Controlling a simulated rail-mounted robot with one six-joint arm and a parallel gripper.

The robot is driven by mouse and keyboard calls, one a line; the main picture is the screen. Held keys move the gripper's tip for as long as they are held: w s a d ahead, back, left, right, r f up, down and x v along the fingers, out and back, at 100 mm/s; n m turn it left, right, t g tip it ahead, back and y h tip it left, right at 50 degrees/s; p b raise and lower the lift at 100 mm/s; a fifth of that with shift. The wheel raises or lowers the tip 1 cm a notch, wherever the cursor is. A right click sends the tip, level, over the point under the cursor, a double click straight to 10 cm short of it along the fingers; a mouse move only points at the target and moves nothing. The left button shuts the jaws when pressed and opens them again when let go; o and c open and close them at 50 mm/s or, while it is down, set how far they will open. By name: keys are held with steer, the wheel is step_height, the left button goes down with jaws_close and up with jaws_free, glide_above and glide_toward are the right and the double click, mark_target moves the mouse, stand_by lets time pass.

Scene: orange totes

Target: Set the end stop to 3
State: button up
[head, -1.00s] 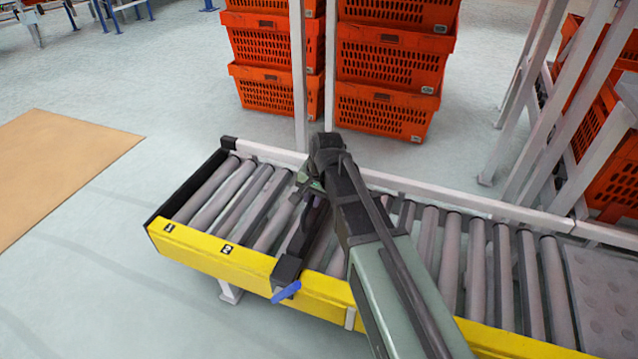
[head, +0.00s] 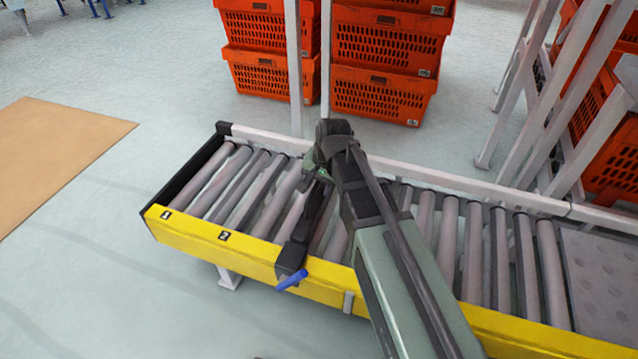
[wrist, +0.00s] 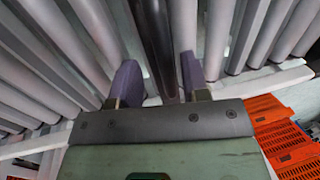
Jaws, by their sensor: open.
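The end stop is a black bar (head: 316,212) lying across the grey rollers, with a black block (head: 291,257) on the yellow front rail (head: 255,257) and a blue lever (head: 291,280) on the block. The rail shows marks 1 (head: 165,213) and 2 (head: 223,236). The block sits right of 2; no 3 is readable. My gripper (wrist: 157,80) is open, its two purple fingers on either side of a dark bar (wrist: 153,35) with a gap on both sides. In the head view my gripper is over the bar's far part, its fingers partly hidden by my arm.
A white back rail (head: 440,187) borders the rollers. A black end plate (head: 185,180) closes the conveyor's left end. Stacked orange totes (head: 380,98) and white posts (head: 296,75) stand behind. Rollers left of the stop are clear. My arm covers part of the conveyor to the right.

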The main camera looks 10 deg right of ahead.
steer(key=p+v, duration=1)
steer(key=shift+r+p, duration=0.3)
steer(key=shift+r, duration=0.1)
steer(key=s+d+r+n+g+h+p, duration=0.1)
steer(key=s+d+r+n+p, duration=0.15)
steer(key=s, duration=0.45)
steer(key=s+d+r+n+h+p, duration=0.1)
steer(key=s+d+n, duration=0.1)
steer(key=s+n, duration=0.3)
step_height(320, 180, up, 32)
steer(key=m+p, duration=0.1)
steer(key=p, duration=3.1)
steer(key=shift+s, duration=0.45)
steer(key=shift+m, duration=0.25)
